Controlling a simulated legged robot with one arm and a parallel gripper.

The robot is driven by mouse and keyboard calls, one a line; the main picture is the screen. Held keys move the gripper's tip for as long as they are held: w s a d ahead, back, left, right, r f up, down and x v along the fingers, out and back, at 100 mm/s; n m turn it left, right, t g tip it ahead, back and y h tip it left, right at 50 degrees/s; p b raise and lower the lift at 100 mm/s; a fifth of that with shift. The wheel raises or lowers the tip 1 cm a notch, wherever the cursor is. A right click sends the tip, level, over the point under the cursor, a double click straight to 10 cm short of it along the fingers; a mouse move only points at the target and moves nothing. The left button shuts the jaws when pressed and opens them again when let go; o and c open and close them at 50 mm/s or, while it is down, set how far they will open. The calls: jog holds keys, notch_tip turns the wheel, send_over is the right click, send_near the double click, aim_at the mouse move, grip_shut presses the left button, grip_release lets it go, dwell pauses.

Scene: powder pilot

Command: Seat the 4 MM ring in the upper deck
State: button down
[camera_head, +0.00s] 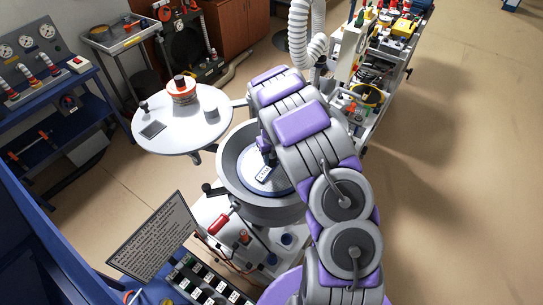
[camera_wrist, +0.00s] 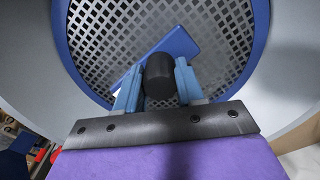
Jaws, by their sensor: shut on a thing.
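The ring is a mesh disc with a blue rim; I take it for the 4 MM ring (camera_head: 250,184). In the wrist view its mesh (camera_wrist: 110,40) fills the middle, with a blue bar across it carrying a black knob (camera_wrist: 158,88). My gripper (camera_wrist: 157,72) is shut on this knob, one blue finger each side. The ring lies within the round grey upper deck (camera_head: 232,197), whose pale wall (camera_wrist: 285,75) surrounds it in the wrist view. I cannot tell whether the ring rests on the deck or hangs above it. My arm hides the deck's right side.
A round white table (camera_head: 200,133) with an orange-banded container (camera_head: 182,92) stands behind left. A text board (camera_head: 155,240) and a red handle (camera_head: 219,224) are in front. A loaded cart (camera_head: 385,75) stands behind right. The floor at right is open.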

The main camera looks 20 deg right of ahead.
jog(key=shift+d+f+b, duration=0.1)
jog(key=shift+f+b, duration=0.25)
jog(key=shift+f, duration=0.4)
jog(key=c, duration=0.6)
grip_release()
jog(key=shift+r, duration=0.1)
notch_tip(320, 180, up, 16)
jog(key=b, duration=0.2)
jog(key=s+a+r+n+b, duration=0.25)
jog(key=s+n+b, duration=0.25)
jog(key=s+n, duration=0.35)
jog(key=s+a+f+n+b, duration=0.3)
jog(key=s+n, duration=0.6)
jog(key=s, duration=0.1)
jog(key=s+a+f+n+g+b, duration=0.1)
jog(key=s+a+f+n+b, duration=0.2)
jog(key=s+n, duration=0.6)
jog(key=s+a+f+n+b, duration=0.2)
jog(key=s+n+b, duration=0.3)
jog(key=s+n, duration=0.4)
jog(key=shift+s+a+f+g, duration=0.15)
jog(key=shift+s+f, duration=0.15)
jog(key=shift+s, duration=0.4)
jog(key=shift+s+a+f+g, duration=0.1)
jog(key=shift+s+f, duration=0.15)
jog(key=shift+s, duration=0.4)
jog(key=shift+s+a+f+g, duration=0.15)
jog(key=shift+s+f, duration=0.15)
jog(key=shift+s, duration=0.4)
